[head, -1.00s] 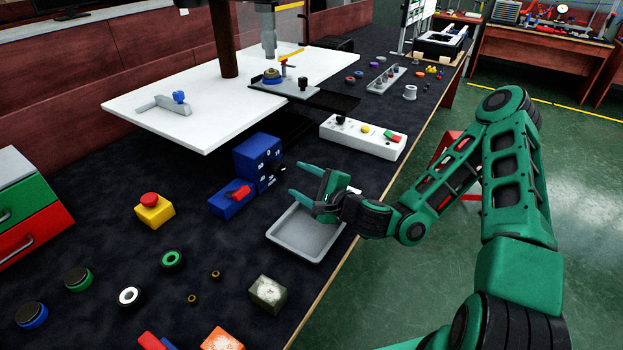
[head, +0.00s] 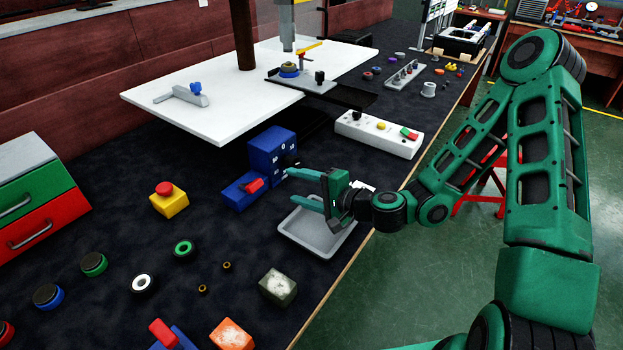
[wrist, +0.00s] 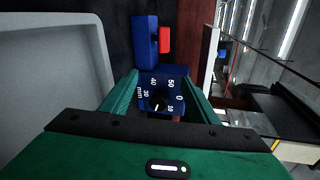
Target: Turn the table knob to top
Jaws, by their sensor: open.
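A blue box (head: 268,152) with a dial stands on the dark table, and its black knob (head: 291,161) is on the side facing my gripper. In the wrist view the dial face (wrist: 163,84) has white numbers around the black knob (wrist: 160,100), and a small white mark shows on it. The knob's exact pointing direction is hard to tell. My gripper (head: 292,187) is open and empty, its fingers extended toward the box. In the wrist view the fingers (wrist: 160,86) stand on either side of the dial, apart from the knob as far as I can see.
A grey tray (head: 318,240) lies below my gripper. A blue block with a red switch (head: 243,190) adjoins the box. A white panel with buttons (head: 378,134) is behind, and a yellow emergency button box (head: 168,199) is to the left. A white platform (head: 190,118) stands above the table.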

